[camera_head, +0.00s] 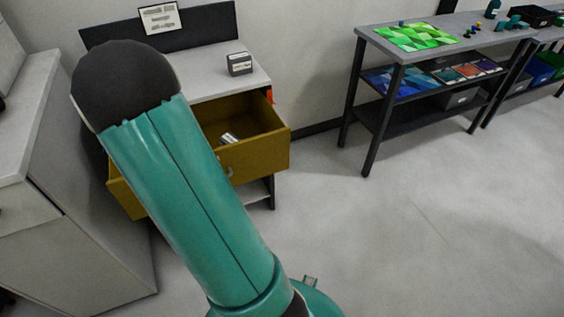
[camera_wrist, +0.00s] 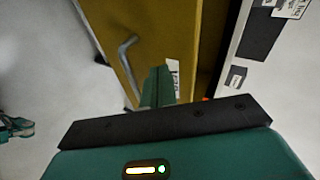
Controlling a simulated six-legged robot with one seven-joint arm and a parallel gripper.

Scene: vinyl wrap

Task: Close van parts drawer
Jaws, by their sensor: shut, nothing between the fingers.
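The mustard-yellow parts drawer (camera_head: 262,156) is pulled out of the grey workbench (camera_head: 215,83) in the head view. My teal arm crosses in front of it and hides its middle. A small silvery item (camera_head: 228,138) lies inside. In the wrist view the yellow drawer front (camera_wrist: 165,35) fills the upper middle, with a grey bar handle (camera_wrist: 127,62) on it. My gripper (camera_wrist: 158,80) is shut and empty, its fingertips over the drawer front, right of the handle and close to a white label (camera_wrist: 173,75). I cannot tell whether they touch it.
A small dark box (camera_head: 239,64) and a sign (camera_head: 159,18) are on the workbench. A grey cabinet (camera_head: 75,220) stands close on the left. A dark-legged shelf table (camera_head: 430,60) with colour sheets stands at the right. The floor (camera_head: 430,220) between is clear.

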